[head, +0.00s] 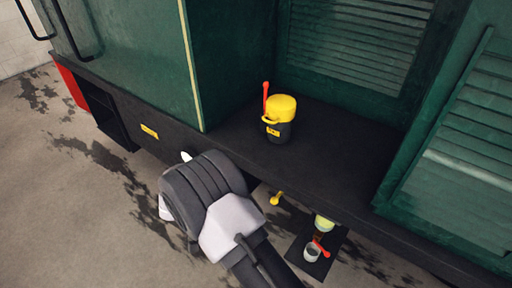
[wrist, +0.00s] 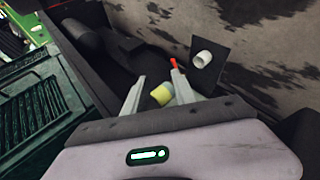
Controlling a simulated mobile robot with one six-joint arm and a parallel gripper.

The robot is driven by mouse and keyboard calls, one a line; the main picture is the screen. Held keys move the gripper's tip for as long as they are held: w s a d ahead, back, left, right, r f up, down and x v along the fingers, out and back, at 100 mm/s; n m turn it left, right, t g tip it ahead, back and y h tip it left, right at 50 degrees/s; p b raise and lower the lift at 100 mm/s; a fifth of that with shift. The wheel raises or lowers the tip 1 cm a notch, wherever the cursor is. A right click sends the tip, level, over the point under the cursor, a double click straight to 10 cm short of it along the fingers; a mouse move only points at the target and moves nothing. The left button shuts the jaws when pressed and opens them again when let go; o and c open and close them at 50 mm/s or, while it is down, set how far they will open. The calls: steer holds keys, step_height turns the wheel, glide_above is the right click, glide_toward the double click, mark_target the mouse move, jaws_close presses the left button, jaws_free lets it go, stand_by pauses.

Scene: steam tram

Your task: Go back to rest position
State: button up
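My gripper (head: 186,157) is over the edge of the tram's dark ledge in the head view, mostly hidden behind my wrist. In the wrist view my gripper's fingers (wrist: 157,84) are apart, with nothing clearly held. A pale yellow cylinder (wrist: 162,94) shows between them, seemingly farther off. It seems to be the pale cylinder (head: 324,222) low beside the ledge in the head view. A red-handled item (wrist: 174,63) shows just past the right fingertip.
A yellow-and-black canister (head: 280,117) with a red lever stands on the ledge (head: 335,160). Below, a dark mat (head: 327,262) holds a grey cup (head: 312,252). A yellow knob-ended piece (head: 277,198) shows under the ledge. Green tram walls (head: 135,55) rise behind. Stained floor lies left.

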steer(key=d+r+y, duration=0.2)
steer(key=r+y, duration=0.1)
steer(key=r, duration=0.4)
steer(key=d+r+y, duration=0.2)
steer(key=d+r, duration=0.1)
steer(key=r, duration=0.4)
steer(key=s+d+r+t+y, duration=0.3)
steer(key=s+r, duration=0.4)
steer(key=s+d+r+m+t+y, duration=0.1)
steer(key=s+d+r+t+y, duration=0.2)
steer(key=s+r, duration=0.4)
steer(key=shift+s+d+r+t+y, duration=0.2)
steer(key=shift+r+t+y, duration=0.2)
steer(key=shift+r+y, duration=0.25)
steer(key=shift+f, duration=0.1)
stand_by(4.4)
